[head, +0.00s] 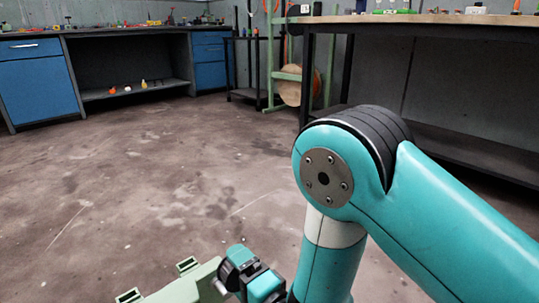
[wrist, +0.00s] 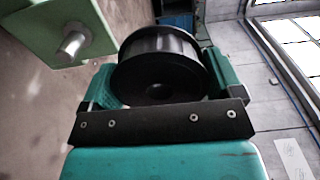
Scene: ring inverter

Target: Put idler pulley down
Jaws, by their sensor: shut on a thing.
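The idler pulley (wrist: 158,62) is a black, smooth, wide wheel with a small hole in its face. It sits between the two teal fingers of my gripper (wrist: 162,78), which is shut on it. In the head view my gripper (head: 252,276) shows only in part at the bottom edge, beside a pale green frame (head: 190,283). In the wrist view a green block (wrist: 90,20) with a short metal pin (wrist: 73,45) stands to the left of the pulley. The pulley looks apart from the pin.
A workbench (head: 450,18) with a dark lower shelf stands at the right. A blue-drawer bench (head: 40,82) with small items runs along the back left. A green rack (head: 290,75) holds a round wooden piece. The concrete floor between them is clear.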

